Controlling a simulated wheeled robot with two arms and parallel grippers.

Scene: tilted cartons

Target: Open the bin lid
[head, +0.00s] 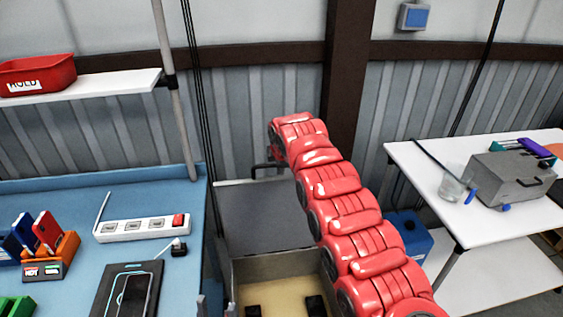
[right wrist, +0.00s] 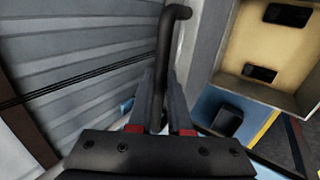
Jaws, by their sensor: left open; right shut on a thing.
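The bin (head: 278,266) stands at the lower middle of the head view, its tan inside showing with dark items in it. Its grey lid (head: 262,215) is raised at the back of the bin, uncovering the opening. A dark bar handle (head: 262,167) shows at the lid's far edge, partly behind my red right arm. In the right wrist view my right gripper (right wrist: 161,88) is shut on this handle (right wrist: 166,45). The bin (right wrist: 284,52) is at upper right there. My left gripper (head: 216,306) is open and empty at the bottom edge of the head view, only its fingertips showing.
A blue workbench (head: 60,196) on the left holds a white power strip (head: 140,229), a phone on a dark pad, and an orange holder. A white table (head: 420,163) with a grey toolbox (head: 508,180) stands right. A corrugated wall and dark post are behind the lid.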

